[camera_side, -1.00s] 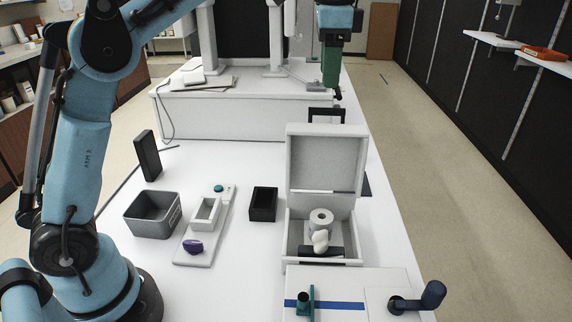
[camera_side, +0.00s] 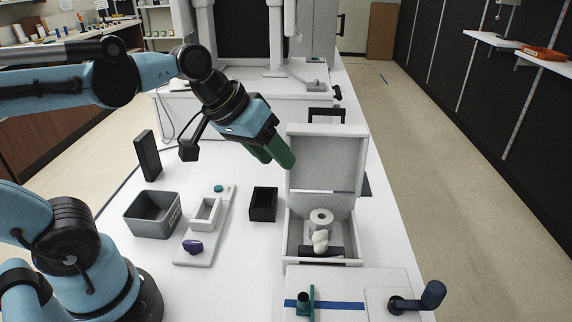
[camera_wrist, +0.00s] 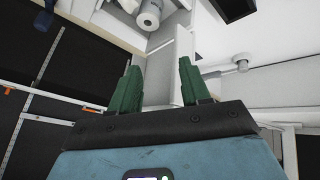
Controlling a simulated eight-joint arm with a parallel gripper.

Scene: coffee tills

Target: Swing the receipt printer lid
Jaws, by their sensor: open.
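The receipt printer (camera_side: 292,240) is a white box on the white counter, with its lid (camera_side: 325,158) standing up, open, at the back. A white paper roll (camera_side: 322,216) sits inside; it also shows at the top of the wrist view (camera_wrist: 149,14). My gripper (camera_side: 279,160) has green fingers and is open and empty at the left edge of the lid. In the wrist view the fingers (camera_wrist: 159,76) are spread, with the pale lid (camera_wrist: 183,56) showing at and between the fingertips. I cannot tell whether a finger touches it.
A small black box (camera_side: 263,204), a white tray (camera_side: 196,255) with a purple object, a grey bin (camera_side: 152,215) and an upright dark block (camera_side: 147,155) stand to the left. A white unit (camera_side: 345,290) with a dark handle is in front of the printer.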

